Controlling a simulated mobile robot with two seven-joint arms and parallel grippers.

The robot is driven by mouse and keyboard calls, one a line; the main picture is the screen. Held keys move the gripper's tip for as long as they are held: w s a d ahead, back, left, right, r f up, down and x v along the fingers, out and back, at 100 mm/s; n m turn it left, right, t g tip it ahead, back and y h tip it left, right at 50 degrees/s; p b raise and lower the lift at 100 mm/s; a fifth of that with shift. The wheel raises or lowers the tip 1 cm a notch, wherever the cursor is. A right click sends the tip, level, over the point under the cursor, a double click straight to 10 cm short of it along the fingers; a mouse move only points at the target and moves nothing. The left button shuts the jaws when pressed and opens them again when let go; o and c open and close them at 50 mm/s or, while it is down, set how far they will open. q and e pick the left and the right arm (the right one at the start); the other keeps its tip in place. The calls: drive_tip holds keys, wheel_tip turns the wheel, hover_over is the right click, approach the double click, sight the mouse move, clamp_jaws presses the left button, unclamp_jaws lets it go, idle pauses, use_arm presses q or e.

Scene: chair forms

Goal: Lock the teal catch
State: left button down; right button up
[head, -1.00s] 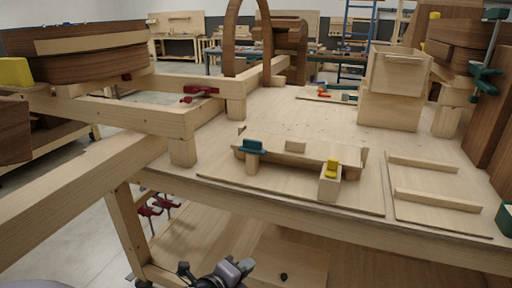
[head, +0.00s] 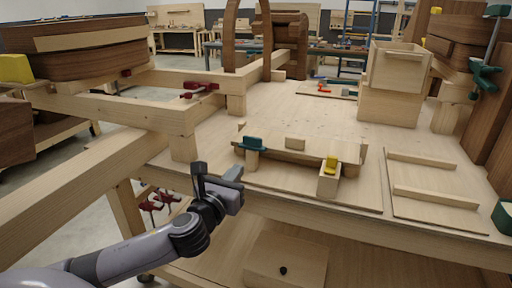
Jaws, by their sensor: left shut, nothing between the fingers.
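The teal catch (head: 250,143) sits on a wooden post at the left end of a low wooden form on the workbench. A yellow catch (head: 331,164) sits on a block at the form's front right. My left gripper (head: 220,172) is raised at the bench's front edge, to the left of and nearer than the teal catch, and apart from it. Its fingers are shut with nothing between them. My right gripper is not in view.
The form lies on a thin board (head: 300,190) on the bench top. Heavy wooden beams (head: 110,106) with a red clamp (head: 199,89) stand at the left. A wooden box (head: 392,95) stands at the back right. A board with two strips (head: 435,197) lies at the right.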

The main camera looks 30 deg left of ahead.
sight(260, 142)
use_arm(q)
drive_tip(key=p+x, duration=0.1)
drive_tip(key=x, duration=1.2)
drive_tip(key=shift+w, duration=0.4)
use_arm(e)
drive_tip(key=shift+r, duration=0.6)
